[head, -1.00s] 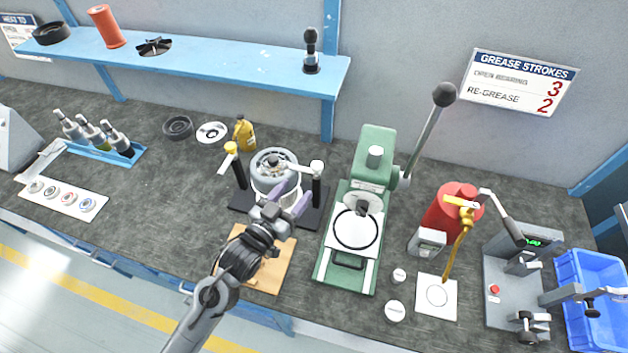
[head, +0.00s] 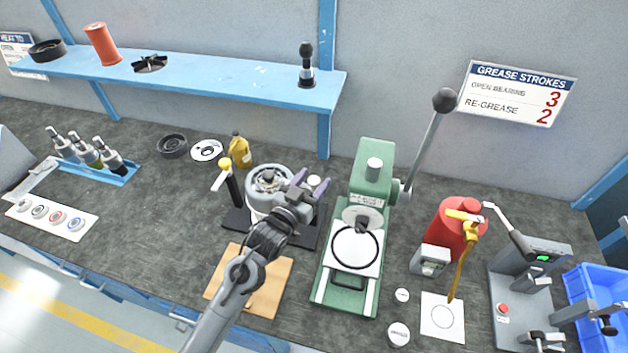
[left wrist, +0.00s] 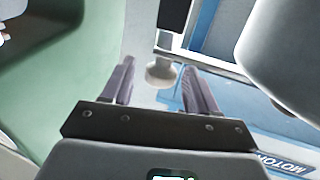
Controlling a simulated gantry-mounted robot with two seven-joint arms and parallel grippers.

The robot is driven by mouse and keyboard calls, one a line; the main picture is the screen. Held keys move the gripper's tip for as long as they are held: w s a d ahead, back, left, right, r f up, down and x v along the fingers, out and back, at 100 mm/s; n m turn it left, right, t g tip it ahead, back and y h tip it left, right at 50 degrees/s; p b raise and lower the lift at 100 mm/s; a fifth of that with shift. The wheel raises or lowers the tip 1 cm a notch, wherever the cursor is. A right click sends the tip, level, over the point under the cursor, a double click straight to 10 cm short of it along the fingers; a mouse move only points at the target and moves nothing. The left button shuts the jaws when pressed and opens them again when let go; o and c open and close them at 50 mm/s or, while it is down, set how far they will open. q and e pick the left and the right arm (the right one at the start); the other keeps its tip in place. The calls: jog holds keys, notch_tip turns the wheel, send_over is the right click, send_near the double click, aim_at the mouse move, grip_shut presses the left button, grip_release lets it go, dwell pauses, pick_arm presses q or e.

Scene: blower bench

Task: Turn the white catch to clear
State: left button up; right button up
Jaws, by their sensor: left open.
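The white catch (head: 314,181) sits on the right-hand post of the black fixture, beside the round grey-and-white blower housing (head: 268,184). My left gripper (head: 309,184) is open at this catch, with its two purple-grey fingers on either side of it in the picture. In the left wrist view the catch's white round end (left wrist: 161,74) shows between the open fingers (left wrist: 158,68), apart from both. The gripper hides most of the catch's arm and post in the head view. A yellow catch (head: 223,168) stands on the left-hand post. My right gripper is not in view.
The green press (head: 350,278) with its long lever (head: 425,140) stands close right of the fixture. A wooden board (head: 268,293) lies in front, under my left arm. A yellow bottle (head: 240,152) stands behind.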

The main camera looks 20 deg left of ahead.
pick_arm(q)
jog(key=shift+w+d, duration=0.1)
jog(key=shift+w, duration=0.4)
grip_shut()
